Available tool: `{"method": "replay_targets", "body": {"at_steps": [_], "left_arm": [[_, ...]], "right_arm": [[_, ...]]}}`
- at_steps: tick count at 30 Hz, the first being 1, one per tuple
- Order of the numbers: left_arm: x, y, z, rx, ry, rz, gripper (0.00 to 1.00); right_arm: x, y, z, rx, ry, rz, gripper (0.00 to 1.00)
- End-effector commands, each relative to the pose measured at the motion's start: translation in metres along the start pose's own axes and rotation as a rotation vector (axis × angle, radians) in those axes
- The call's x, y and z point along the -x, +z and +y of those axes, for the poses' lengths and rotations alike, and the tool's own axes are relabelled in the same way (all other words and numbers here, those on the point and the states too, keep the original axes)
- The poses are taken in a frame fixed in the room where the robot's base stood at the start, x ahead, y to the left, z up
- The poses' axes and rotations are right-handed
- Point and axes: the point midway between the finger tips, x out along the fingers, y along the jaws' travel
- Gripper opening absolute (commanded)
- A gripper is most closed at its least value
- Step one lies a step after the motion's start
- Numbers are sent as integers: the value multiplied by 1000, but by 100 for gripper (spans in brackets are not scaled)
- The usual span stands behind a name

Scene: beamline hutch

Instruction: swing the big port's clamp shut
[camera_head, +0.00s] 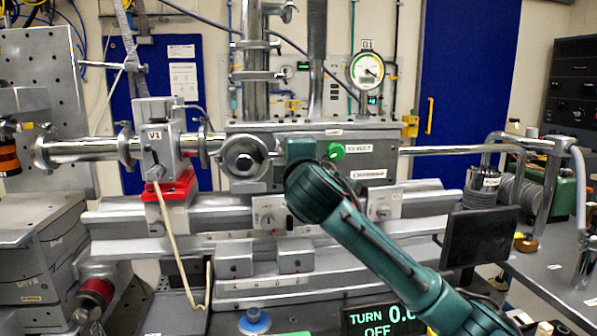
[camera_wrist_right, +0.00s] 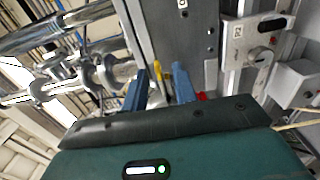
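The big port (camera_head: 244,158) is a round metal flange on the front of the grey chamber, left of my right arm in the head view. I cannot clearly make out its clamp. My right gripper (camera_wrist_right: 160,88) reaches toward the chamber front. Its two blue fingers stand apart in the right wrist view. A narrow yellow piece (camera_wrist_right: 161,72) shows between the fingertips, with gaps on both sides; I cannot tell whether it belongs to the clamp. In the head view the fingers are hidden behind my teal wrist. My left gripper is not in view.
A valve marked V1 (camera_head: 155,140) stands on a red block (camera_head: 172,188) at left. A dark screen (camera_head: 480,237) stands right of my arm. A dial gauge (camera_head: 366,70) rises behind.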

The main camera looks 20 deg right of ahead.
Motion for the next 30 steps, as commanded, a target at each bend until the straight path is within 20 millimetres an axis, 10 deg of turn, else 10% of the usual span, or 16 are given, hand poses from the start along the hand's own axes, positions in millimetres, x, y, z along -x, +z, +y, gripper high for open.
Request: {"method": "replay_targets", "body": {"at_steps": [12,30], "left_arm": [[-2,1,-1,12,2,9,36],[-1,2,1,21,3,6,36]], "right_arm": [[72,0,0,-1,0,0,28],[78,0,0,0,-1,-1,28]]}}
